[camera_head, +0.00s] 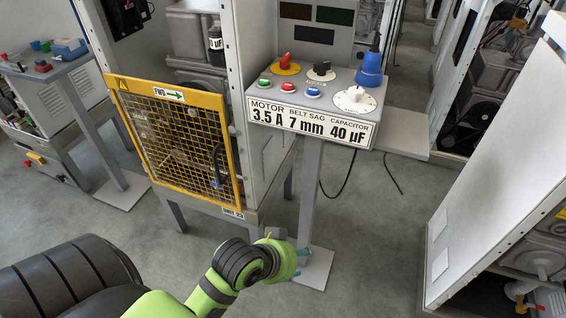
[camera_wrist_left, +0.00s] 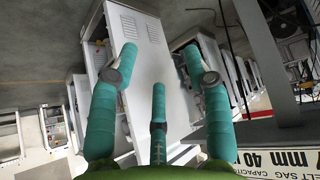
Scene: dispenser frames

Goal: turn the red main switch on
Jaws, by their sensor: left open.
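The red main switch (camera_head: 286,61) is a red rotary knob on a yellow disc at the back left of the grey control panel (camera_head: 335,93) in the head view. Its exact setting is too small to read. My left gripper (camera_head: 299,264) is low in front of the panel's post, well below and apart from the switch. In the left wrist view its teal fingers (camera_wrist_left: 158,65) are spread, with nothing between them. The switch does not show there; part of the panel's label (camera_wrist_left: 275,162) shows at the lower right. My right gripper is not in view.
The panel also holds a black knob (camera_head: 321,70), a white dial (camera_head: 354,98), green, red and blue buttons (camera_head: 313,93), and a tall blue object (camera_head: 371,67). A yellow mesh guard (camera_head: 172,140) stands left. A grey cabinet (camera_head: 500,175) stands right.

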